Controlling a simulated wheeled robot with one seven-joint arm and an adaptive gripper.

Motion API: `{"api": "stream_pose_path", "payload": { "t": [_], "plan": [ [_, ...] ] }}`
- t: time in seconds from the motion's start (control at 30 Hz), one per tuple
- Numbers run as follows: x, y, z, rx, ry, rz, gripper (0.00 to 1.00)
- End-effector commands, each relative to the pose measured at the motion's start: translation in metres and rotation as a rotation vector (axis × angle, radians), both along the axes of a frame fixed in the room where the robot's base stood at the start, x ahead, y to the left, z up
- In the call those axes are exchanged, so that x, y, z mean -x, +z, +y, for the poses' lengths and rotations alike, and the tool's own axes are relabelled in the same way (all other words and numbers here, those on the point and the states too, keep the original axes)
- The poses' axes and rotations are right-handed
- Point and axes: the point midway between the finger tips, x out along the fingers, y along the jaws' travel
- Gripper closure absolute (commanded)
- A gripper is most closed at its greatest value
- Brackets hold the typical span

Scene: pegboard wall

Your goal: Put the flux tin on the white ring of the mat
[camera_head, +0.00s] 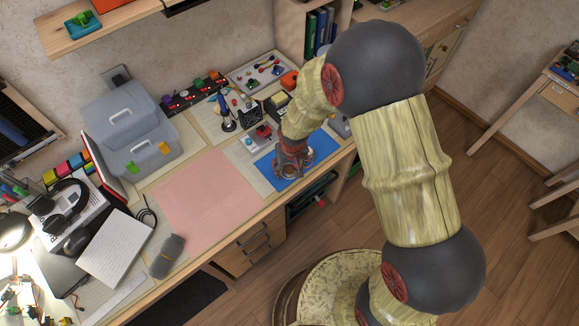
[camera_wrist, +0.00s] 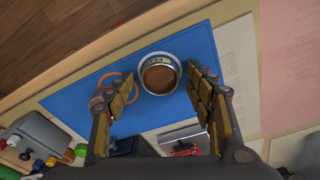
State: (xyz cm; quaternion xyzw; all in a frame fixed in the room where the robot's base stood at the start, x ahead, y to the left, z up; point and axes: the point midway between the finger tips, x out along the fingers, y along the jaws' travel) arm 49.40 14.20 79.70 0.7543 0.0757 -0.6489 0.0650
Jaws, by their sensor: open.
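The flux tin (camera_wrist: 158,77), a round metal tin with a brown top, sits on the blue mat (camera_wrist: 205,48) in the wrist view. A pale band shows around the tin; I cannot tell whether it is the tin's rim or the mat's white ring beneath. An orange ring (camera_wrist: 103,79) lies beside it on the mat, partly hidden by a finger. My gripper (camera_wrist: 162,80) is open, with one finger on each side of the tin; contact is not clear. In the head view my gripper (camera_head: 291,168) is low over the mat (camera_head: 322,143) and mostly hides the tin.
A pink sheet (camera_head: 208,203) lies left of the mat. A small device with a red part (camera_head: 262,133) and a soldering iron stand (camera_head: 226,118) are behind it. A grey toolbox (camera_head: 130,130) stands farther left. The desk's front edge is close to the mat.

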Motion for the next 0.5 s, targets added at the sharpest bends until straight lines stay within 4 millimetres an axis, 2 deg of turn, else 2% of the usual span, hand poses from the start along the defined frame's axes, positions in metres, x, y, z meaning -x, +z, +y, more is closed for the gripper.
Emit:
{"api": "stream_pose_path", "payload": {
  "t": [0.27,0.37,0.5],
  "plan": [
    [0.0,0.003,0.0,0.0,0.0,0.0,0.46],
    [0.0,0.012,0.0,-0.001,0.0,-0.003,0.46],
    [0.004,0.037,-0.001,-0.002,0.0,-0.003,0.46]
  ]
}}
